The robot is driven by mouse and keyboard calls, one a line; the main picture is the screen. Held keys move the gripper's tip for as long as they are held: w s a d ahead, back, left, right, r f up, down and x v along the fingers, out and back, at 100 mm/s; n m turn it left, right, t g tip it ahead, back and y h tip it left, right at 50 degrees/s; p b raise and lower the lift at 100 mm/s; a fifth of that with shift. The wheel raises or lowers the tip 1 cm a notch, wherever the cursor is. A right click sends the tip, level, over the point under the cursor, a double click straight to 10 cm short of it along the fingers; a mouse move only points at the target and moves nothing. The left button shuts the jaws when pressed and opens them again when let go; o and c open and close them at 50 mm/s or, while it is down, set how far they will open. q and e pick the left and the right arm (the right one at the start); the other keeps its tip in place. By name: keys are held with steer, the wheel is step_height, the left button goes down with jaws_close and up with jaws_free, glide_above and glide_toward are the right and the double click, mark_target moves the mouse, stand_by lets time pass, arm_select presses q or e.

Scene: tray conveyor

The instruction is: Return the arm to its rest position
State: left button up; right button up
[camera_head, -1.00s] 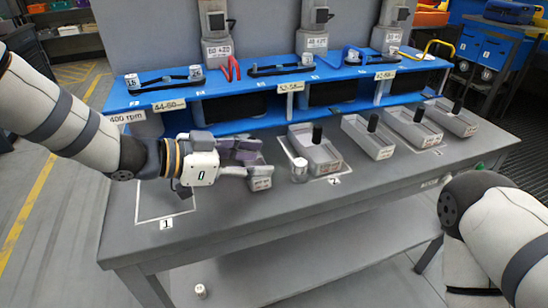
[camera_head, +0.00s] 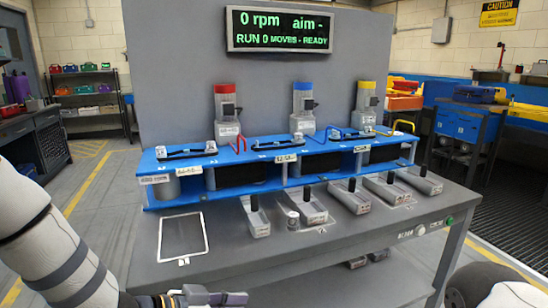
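My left arm (camera_head: 55,255) comes in from the left edge. Its gripper (camera_head: 225,298) is low at the bottom edge, in front of the bench's near edge and apart from the trays. It is seen from the side and partly cut off, so I cannot tell if the fingers are open or closed. No object shows in it. My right arm (camera_head: 490,288) shows only as white and dark links at the lower right corner; its gripper is out of view.
Several grey trays with black posts, including the leftmost tray (camera_head: 257,229), stand along the grey bench (camera_head: 330,255). The white outlined square (camera_head: 183,258) is empty. A blue shelf (camera_head: 160,198) and display (camera_head: 279,29) stand behind.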

arm_select(q)
steer(key=s+a+f+n+g+y, duration=0.2)
steer(key=s+a+f+n, duration=0.1)
steer(key=s+f, duration=0.45)
steer(key=s+a+f+n+g+y, duration=0.1)
steer(key=s+a+f+n+y, duration=0.15)
steer(key=s+f, duration=0.5)
steer(key=s+a+n+g+y, duration=0.1)
steer(key=s+a+g, duration=0.1)
steer(key=s, duration=0.6)
steer(key=s+a+n+g+y+p, duration=0.1)
steer(key=s+a+g+y, duration=0.1)
steer(key=s+a, duration=0.3)
steer(key=s+a+f+n+g+y, duration=0.1)
steer(key=s+a, duration=0.3)
steer(key=s, duration=0.7)
steer(key=shift+n+g+y+p, duration=0.35)
steer(key=shift+g+y, duration=0.05)
steer(key=shift+y, duration=0.25)
arm_select(e)
steer(key=shift+t, duration=0.5)
steer(key=w+r, duration=0.2)
steer(key=w, duration=0.1)
steer(key=shift+w+r, duration=0.2)
steer(key=shift+w, duration=0.1)
